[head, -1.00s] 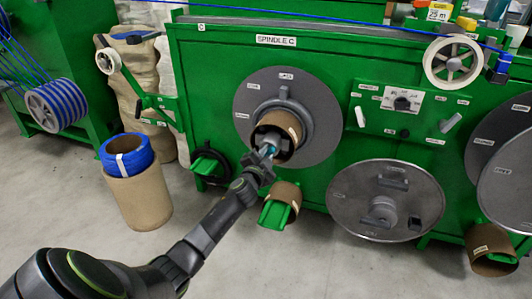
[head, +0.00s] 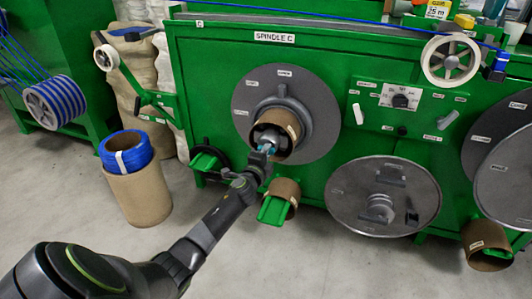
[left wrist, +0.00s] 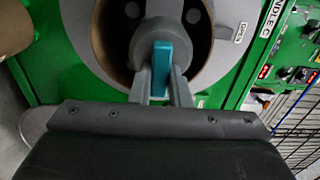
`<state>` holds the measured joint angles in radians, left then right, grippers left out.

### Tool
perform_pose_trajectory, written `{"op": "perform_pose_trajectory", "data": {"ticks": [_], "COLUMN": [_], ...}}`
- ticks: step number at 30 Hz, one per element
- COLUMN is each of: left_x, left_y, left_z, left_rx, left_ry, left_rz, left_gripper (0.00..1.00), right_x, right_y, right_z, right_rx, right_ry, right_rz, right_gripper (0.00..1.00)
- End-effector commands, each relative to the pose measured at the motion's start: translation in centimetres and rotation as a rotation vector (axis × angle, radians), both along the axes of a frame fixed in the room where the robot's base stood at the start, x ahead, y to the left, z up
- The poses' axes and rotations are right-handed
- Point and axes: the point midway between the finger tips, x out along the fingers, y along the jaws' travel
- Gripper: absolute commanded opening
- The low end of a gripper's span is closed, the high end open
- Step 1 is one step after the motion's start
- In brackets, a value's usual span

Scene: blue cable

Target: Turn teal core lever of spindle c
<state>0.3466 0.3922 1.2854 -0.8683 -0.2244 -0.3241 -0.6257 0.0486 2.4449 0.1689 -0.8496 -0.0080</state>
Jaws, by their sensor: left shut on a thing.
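Spindle C is the grey disc (head: 318,118) on the green machine front, below the "SPINDLE C" label (head: 274,37). A brown cardboard core (head: 289,123) sits around its hub. The teal core lever (left wrist: 162,62) stands at the grey hub inside the core in the left wrist view. It is only a small teal patch in the head view. My left gripper (left wrist: 160,92) reaches into the core's mouth from the front. Its two fingers are shut on the lever, one on each side. The gripper hides part of the hub. My right gripper is not in view.
A green tray with a cardboard core (head: 287,192) juts out just below the disc. A second disc (head: 345,205) is at lower right. The control panel (head: 400,97) is right of spindle C. A cardboard tube with a blue coil (head: 140,200) stands on open floor at left.

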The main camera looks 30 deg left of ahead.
Motion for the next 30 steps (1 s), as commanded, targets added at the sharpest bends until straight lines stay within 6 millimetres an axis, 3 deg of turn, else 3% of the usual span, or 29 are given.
{"op": "perform_pose_trajectory", "data": {"ticks": [15, 16, 20, 30], "left_x": [-0.05, -0.06, -0.04, -0.09], "left_y": [-0.04, -0.05, -0.03, -0.02], "left_z": [-0.22, -0.22, -0.19, -0.07], "left_rx": [0.018, 0.018, 0.017, 0.016], "left_ry": [0.007, 0.007, 0.006, 0.005], "left_rz": [-0.001, -0.001, 0.000, 0.000], "left_gripper": [0.00, 0.19, 0.36, 0.38], "right_x": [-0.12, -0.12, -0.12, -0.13], "right_y": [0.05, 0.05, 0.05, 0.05], "right_z": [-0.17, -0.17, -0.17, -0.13], "right_rx": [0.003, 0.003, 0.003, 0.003], "right_ry": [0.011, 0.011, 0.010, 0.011], "right_rz": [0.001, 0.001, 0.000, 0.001], "right_gripper": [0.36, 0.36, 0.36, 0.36]}}
